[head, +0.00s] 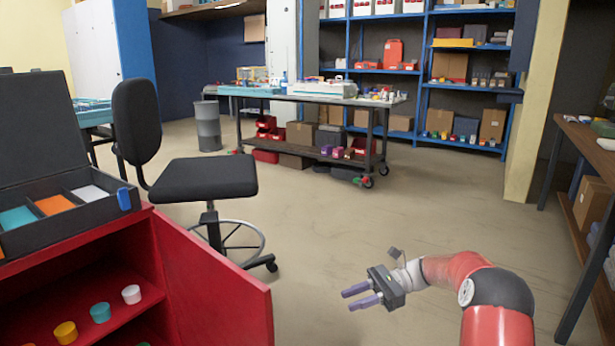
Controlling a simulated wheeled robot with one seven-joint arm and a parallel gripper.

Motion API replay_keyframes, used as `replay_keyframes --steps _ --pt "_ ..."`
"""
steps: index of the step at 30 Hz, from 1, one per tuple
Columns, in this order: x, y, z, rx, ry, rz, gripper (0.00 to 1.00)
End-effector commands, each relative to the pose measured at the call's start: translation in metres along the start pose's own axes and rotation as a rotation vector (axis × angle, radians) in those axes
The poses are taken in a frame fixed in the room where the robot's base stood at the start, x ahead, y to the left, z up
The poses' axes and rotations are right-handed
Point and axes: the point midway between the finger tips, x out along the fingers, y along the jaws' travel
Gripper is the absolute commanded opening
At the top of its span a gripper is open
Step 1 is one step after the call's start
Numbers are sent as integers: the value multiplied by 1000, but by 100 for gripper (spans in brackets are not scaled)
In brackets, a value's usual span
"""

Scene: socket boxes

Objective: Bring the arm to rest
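My gripper (359,296) is at the lower middle right of the head view, out in the air above the bare floor. Its two purple fingers point left and stand apart, with nothing between them. My red, white and dark arm reaches in from the lower right and bends at the elbow. The gripper touches nothing that I can see.
An open red cabinet (220,285) at the lower left holds several small cups; a black compartment box (70,215) sits on top. A black chair (205,180) stands behind it. A workbench (575,140) is at right. Floor (400,215) is clear around my gripper.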

Motion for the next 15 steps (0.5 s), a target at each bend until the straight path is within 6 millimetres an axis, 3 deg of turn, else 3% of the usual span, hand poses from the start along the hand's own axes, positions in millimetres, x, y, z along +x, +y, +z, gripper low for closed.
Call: replay_keyframes --steps 8,15 --pt "24 21 34 -102 212 59 29" --pt "50 69 76 -292 530 159 29"
